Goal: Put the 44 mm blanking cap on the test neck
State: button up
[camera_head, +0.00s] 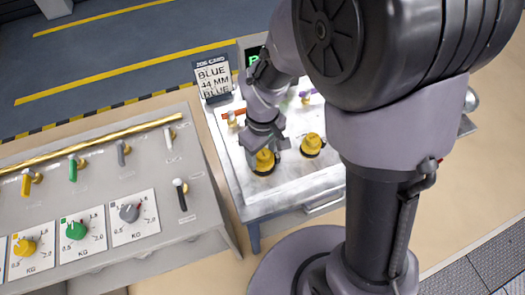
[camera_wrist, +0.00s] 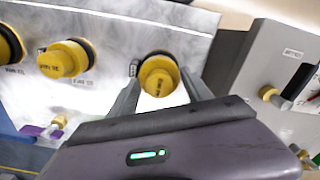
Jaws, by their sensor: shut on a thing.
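My gripper (camera_head: 264,146) is shut on a yellow cap (camera_head: 264,163) over the pale, shiny worktop (camera_head: 285,184). In the wrist view the cap (camera_wrist: 160,77) sits between my two fingers, with a black ring behind it. It looks still at its ring; I cannot tell whether it is lifted. Its marking is too small to read. A second yellow cap (camera_head: 311,143) stands to its right in the head view. It also shows in the wrist view (camera_wrist: 63,60). I cannot make out which neck is the test neck.
A job card (camera_head: 213,80) reads "BLUE 44 MM BLUE". An orange-handled valve (camera_head: 236,118) and a purple-handled valve (camera_head: 305,97) stand on the worktop's far side. At left is a grey panel (camera_head: 100,178) with levers, dials and a brass pipe (camera_head: 90,141).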

aim_at(265, 154)
jog(key=shift+f, duration=0.25)
jog(key=o, duration=1.4)
notch_tip(265, 154, up, 17)
jog(key=p, duration=0.6)
jog(key=shift+r, duration=0.2)
jog(key=s+d+m+t+y+b, duration=0.2)
jog(key=s+d+m+t+b, duration=0.3)
jog(key=s+m+b, duration=0.5)
jog(key=shift+s+d+f+m+t, duration=0.15)
jog(key=shift+s+d+m+t, duration=0.25)
jog(key=shift+s+d+m, duration=0.45)
